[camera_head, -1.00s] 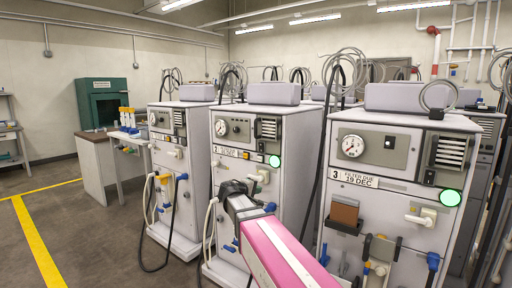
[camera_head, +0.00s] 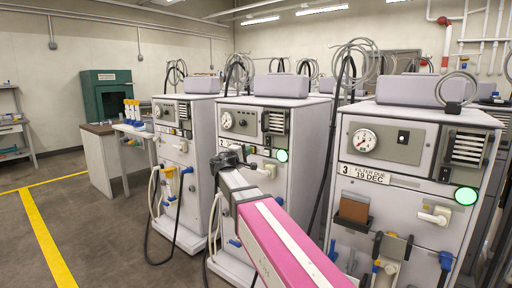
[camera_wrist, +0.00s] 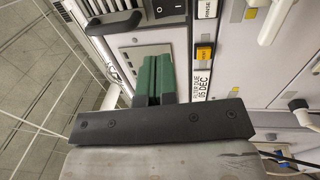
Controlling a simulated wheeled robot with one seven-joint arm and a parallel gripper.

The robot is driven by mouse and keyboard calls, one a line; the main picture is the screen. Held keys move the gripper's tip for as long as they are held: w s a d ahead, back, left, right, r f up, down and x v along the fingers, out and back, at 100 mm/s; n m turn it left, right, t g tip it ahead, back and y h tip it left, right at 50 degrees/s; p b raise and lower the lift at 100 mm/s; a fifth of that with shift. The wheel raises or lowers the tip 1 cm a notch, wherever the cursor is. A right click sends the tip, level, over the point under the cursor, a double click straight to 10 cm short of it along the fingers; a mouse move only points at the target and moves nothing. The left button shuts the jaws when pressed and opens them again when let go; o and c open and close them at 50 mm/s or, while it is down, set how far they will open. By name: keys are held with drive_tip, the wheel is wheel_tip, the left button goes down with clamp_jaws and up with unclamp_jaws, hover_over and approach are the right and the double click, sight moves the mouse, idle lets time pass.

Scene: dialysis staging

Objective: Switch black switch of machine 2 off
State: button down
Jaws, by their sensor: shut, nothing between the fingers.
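Machine 2 (camera_head: 272,182) is the middle white machine of the front row, with a round gauge and a lit green lamp (camera_head: 282,155). My gripper (camera_head: 224,157) is in front of its panel, near its number label. In the wrist view, my green fingers (camera_wrist: 161,75) are together and empty, pointing at the machine's front. A black rocker switch (camera_wrist: 207,8) with white marks shows at the top edge of the wrist view, up and right of the fingertips. I cannot tell its position or whether the fingers touch the panel.
An orange button (camera_wrist: 204,52) and a filter label (camera_wrist: 202,77) are right of my fingers in the wrist view. Machine 3 (camera_head: 400,195) stands close on the right, another machine (camera_head: 180,180) on the left. Hoses hang between them. The floor at left is clear.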

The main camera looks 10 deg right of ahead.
sight(268, 138)
drive_tip(key=x, duration=1.3)
drive_tip(key=shift+w, duration=0.1)
drive_tip(key=shift+d+r, duration=0.1)
drive_tip(key=shift+w+d, duration=0.1)
drive_tip(key=shift+s+a+r, duration=0.1)
drive_tip(key=shift+s+a, duration=0.1)
drive_tip(key=shift+s, duration=0.1)
drive_tip(key=s+a+r, duration=0.1)
drive_tip(key=s+a, duration=0.8)
drive_tip(key=shift+s+a+r, duration=0.15)
drive_tip(key=shift+a+r, duration=0.1)
drive_tip(key=shift+r, duration=0.15)
